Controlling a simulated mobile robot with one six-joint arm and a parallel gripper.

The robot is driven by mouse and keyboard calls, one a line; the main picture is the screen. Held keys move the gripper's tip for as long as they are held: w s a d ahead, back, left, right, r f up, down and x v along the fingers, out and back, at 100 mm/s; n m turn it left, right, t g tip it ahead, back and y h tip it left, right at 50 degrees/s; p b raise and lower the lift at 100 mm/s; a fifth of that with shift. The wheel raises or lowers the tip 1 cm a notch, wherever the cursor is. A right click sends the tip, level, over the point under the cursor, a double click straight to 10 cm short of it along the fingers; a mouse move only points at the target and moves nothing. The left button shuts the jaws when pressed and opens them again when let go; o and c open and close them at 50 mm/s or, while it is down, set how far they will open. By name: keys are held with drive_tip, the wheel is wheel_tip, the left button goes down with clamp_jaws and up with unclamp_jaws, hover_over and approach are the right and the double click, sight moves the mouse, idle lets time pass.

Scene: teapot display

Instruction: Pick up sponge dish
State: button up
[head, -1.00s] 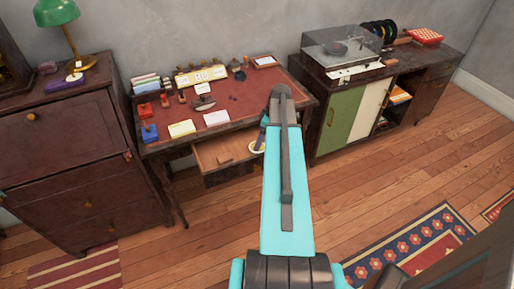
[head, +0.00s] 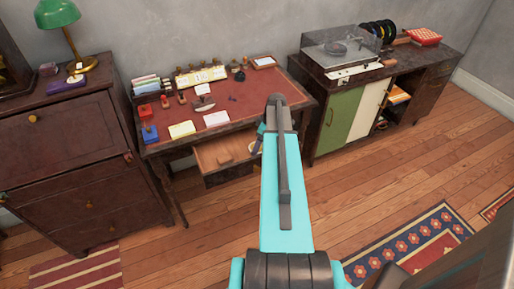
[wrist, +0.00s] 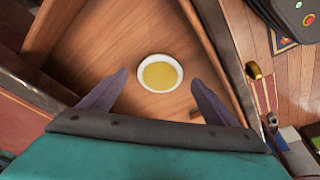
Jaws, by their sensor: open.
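The sponge dish (wrist: 160,73), a small round white dish with a yellow pad in it, lies on the wooden floor of the open desk drawer (wrist: 110,38). In the head view only a sliver of the dish shows beside my arm. My gripper (wrist: 160,80) is open and empty, pointing down over the drawer. In the wrist view its two fingers stand on either side of the dish, with gaps between them and the rim. I cannot tell the exact height above it.
The drawer's side wall (wrist: 212,50) runs close to the right finger. The desk (head: 245,108) above holds stamps, cards and papers. A dark cabinet (head: 75,160) stands left; a sideboard (head: 345,125) with a turntable stands right. The wooden floor in front is mostly clear.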

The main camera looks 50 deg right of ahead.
drive_tip(key=shift+x, duration=1.1)
drive_tip(key=c, duration=1.3)
